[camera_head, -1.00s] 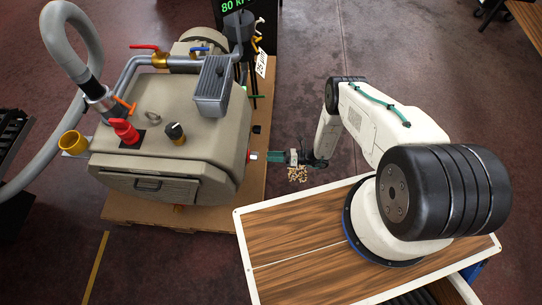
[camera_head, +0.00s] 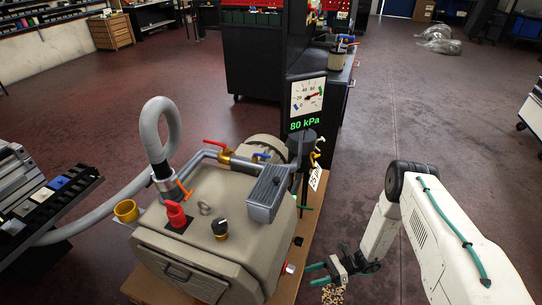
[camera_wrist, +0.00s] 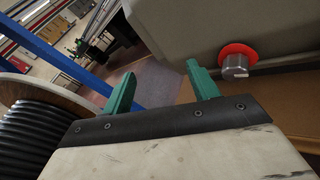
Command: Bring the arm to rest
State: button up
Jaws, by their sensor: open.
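My arm (camera_head: 440,230) is bent at the lower right in the head view. It is off the vacuum pump unit (camera_head: 215,235), to its right. My gripper (camera_head: 316,274) hangs low beside the pump's right side, and its green fingers point left toward it. In the wrist view my gripper (camera_wrist: 160,90) shows two green fingers spread apart with nothing between them. A silver knob with a red ring (camera_wrist: 236,62) on the beige pump housing lies just beyond the right finger. I cannot tell the exact gap.
A gauge (camera_head: 308,102) reading 80 kPa stands behind the pump. A grey hose (camera_head: 100,210) curves off to the left. Small pale bits (camera_head: 332,294) lie below my gripper. The floor (camera_head: 440,120) behind the arm is open.

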jog(key=d+r+n+g+h, duration=0.25)
jog(key=r+n+h, duration=0.35)
jog(key=r, duration=1.3)
jog(key=d+r+n+g+h, duration=0.3)
jog(key=r+n, duration=0.5)
jog(key=r, duration=1.1)
jog(key=s+d+r+n+t+h, duration=0.2)
jog(key=s+r+t, duration=0.3)
jog(key=s+r, duration=0.5)
jog(key=s+d+r+n+t+h, duration=0.3)
jog(key=s+r, duration=0.7)
jog(key=r, duration=0.5)
jog(key=shift+s+r+n+t+h, duration=0.15)
jog(key=shift+n+t+h, duration=0.75)
jog(key=shift+t+h, duration=0.3)
